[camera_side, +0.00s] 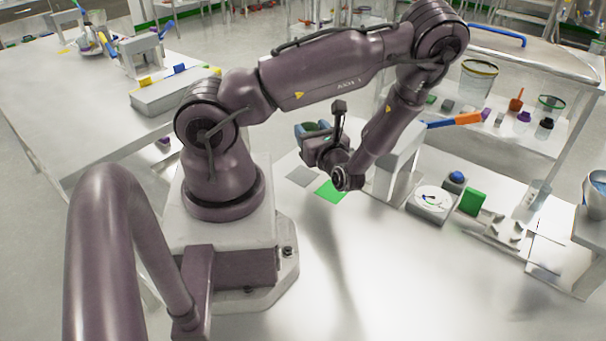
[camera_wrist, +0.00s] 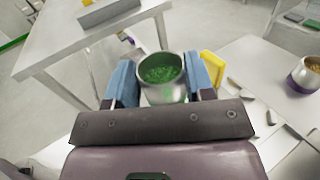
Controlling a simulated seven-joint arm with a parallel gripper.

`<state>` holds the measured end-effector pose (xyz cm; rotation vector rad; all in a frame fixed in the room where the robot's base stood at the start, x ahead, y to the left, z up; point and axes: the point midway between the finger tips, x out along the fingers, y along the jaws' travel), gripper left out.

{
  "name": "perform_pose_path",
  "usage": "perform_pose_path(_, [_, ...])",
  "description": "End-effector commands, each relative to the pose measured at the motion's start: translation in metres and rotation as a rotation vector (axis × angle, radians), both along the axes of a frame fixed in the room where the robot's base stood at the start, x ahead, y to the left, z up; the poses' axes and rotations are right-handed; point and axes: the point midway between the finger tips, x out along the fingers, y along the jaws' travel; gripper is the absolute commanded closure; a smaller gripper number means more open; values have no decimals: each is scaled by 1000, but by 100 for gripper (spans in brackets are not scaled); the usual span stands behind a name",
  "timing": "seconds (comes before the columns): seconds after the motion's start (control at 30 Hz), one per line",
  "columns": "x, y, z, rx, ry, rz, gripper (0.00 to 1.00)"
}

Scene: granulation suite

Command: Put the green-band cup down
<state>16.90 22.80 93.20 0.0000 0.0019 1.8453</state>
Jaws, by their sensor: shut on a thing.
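The metal cup (camera_wrist: 163,92) with green grains inside sits upright between the blue fingers of my gripper (camera_wrist: 162,84) in the wrist view. A small green mark shows on its wall. The fingers are shut on it from both sides. In the side view my gripper (camera_side: 314,130) is above the table, behind a green square (camera_side: 331,190) and a grey square (camera_side: 303,176) on the white top. The cup is mostly hidden there by the fingers and wrist. I cannot tell whether its base touches anything.
A round dial instrument (camera_side: 432,203), a green block (camera_side: 472,202) and a blue dome (camera_side: 456,177) stand right of my arm. A purple-band cup (camera_wrist: 307,76) and a yellow piece (camera_wrist: 213,66) show in the wrist view. The front table is clear.

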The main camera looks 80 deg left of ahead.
Motion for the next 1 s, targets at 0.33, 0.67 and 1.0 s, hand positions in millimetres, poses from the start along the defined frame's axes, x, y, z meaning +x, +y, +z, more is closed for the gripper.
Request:
perform_pose_path(0.33, [-16, -10, -27, 1, 4, 123, 82])
perform_pose_path(0.67, [-15, -10, -68, 1, 1, 121, 82])
perform_pose_path(1.0, [-15, -10, -82, 3, -1, 119, 82])
